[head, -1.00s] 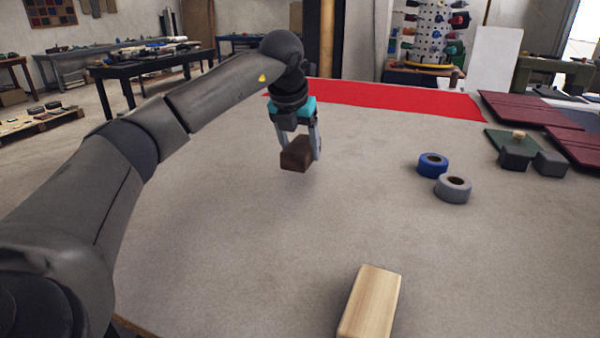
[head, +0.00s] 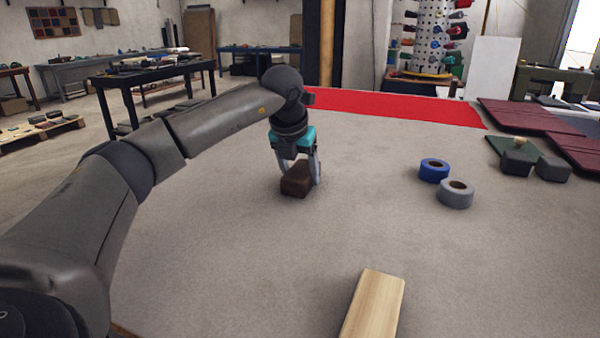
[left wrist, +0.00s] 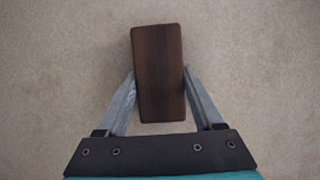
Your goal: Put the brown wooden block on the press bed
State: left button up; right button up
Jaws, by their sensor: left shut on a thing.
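The brown wooden block (head: 296,180) is between the fingers of my left gripper (head: 301,172), which is shut on it. The block is very low over the large grey surface (head: 230,250); a dark shadow lies close under it, and it looks to be at or almost at that surface. In the left wrist view the block (left wrist: 158,70) lies lengthwise between the two fingers (left wrist: 160,90), with its far part beyond the tips. I cannot tell for sure which part is called the press bed. My right gripper is not in view.
A pale wooden block (head: 372,306) lies at the front. A blue tape roll (head: 433,170) and a grey tape roll (head: 455,194) stand right of the gripper. Dark red covers (head: 525,116) and dark grey blocks (head: 517,162) are at the right. A red strip (head: 400,106) runs along the back.

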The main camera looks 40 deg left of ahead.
pick_arm(q)
jog(key=o, duration=1.5)
jog(key=shift+c, duration=0.2)
